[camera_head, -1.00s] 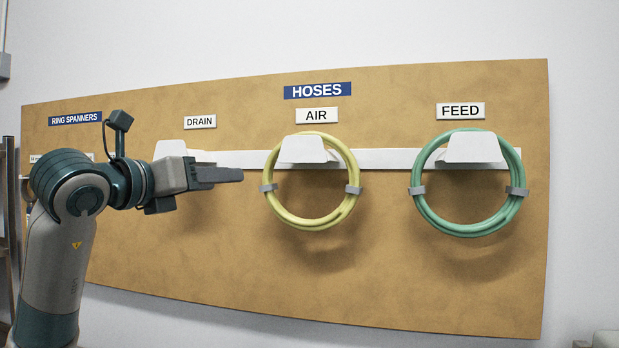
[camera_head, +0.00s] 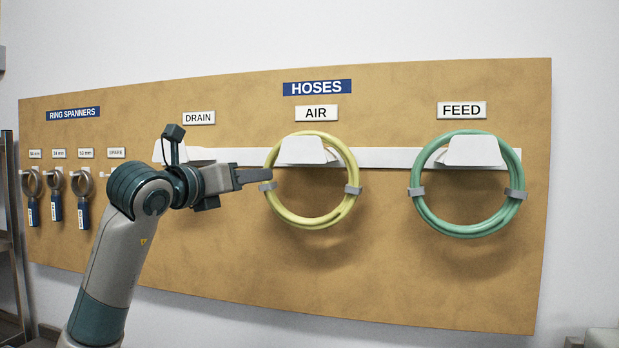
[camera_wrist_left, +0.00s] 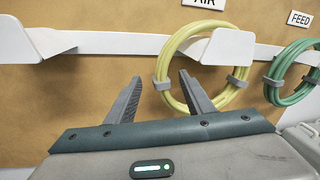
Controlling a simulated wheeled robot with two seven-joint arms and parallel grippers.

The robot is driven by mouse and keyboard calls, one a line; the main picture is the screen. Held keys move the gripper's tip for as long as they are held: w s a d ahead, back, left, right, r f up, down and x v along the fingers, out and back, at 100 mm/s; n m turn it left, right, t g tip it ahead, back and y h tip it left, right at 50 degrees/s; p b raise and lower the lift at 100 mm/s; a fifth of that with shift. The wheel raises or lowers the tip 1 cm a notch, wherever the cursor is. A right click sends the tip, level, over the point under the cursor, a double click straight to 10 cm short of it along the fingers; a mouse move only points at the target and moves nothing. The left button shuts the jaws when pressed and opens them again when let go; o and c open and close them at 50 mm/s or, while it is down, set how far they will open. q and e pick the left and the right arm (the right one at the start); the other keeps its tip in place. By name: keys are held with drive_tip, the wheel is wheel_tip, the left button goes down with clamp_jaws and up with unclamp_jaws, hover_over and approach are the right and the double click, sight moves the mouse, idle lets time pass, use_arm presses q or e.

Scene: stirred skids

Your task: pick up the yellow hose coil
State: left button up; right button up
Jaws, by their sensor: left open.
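The yellow hose coil (camera_head: 311,220) hangs on a white hook (camera_head: 303,151) under the AIR label, with a grey clip on each side. My left gripper (camera_head: 262,176) points right, its tips near the coil's left side in the head view. In the left wrist view the gripper (camera_wrist_left: 160,80) is open, its two fingers apart with nothing held between them. The yellow coil (camera_wrist_left: 172,62) shows there beyond the right finger, which overlaps the coil's left part. I cannot tell whether that finger touches it. My right gripper is not in view.
A green hose coil (camera_head: 466,229) hangs on the FEED hook to the right. The DRAIN hook (camera_head: 165,152), partly behind my arm, appears empty. Several ring spanners (camera_head: 55,205) hang at the far left. The board (camera_head: 400,290) is clear below the coils.

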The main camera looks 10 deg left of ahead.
use_arm(q)
drive_tip(key=p+x, duration=0.3)
drive_tip(key=x, duration=0.2)
drive_tip(key=shift+d+p, duration=0.25)
drive_tip(key=shift+p, duration=0.05)
drive_tip(key=shift+r, duration=0.1)
idle(0.4)
clamp_jaws()
